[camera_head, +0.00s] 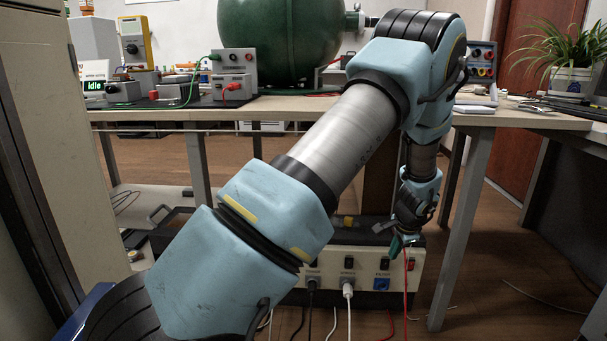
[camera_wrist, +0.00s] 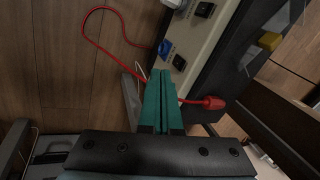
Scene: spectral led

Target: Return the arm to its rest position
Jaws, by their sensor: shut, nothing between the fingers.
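My gripper (camera_wrist: 159,100) shows in the wrist view with its two green fingers pressed together and nothing between them. In the head view my gripper (camera_head: 397,243) hangs low at the end of my blue and grey arm, below the table top and in front of a pale socket panel. The arm is bent, with its elbow raised above the table edge and its forearm pointing down. A red cable with a red plug (camera_wrist: 212,103) passes behind the fingers in the wrist view; I cannot tell whether they touch.
The socket panel (camera_head: 438,262) with several plugged cables stands low under the table (camera_head: 520,119). On the table are grey boxes (camera_head: 238,63), a green tank (camera_head: 285,40) and a potted plant (camera_head: 572,80). A pale cabinet (camera_head: 35,130) is close on the left. Floor at right is mostly clear.

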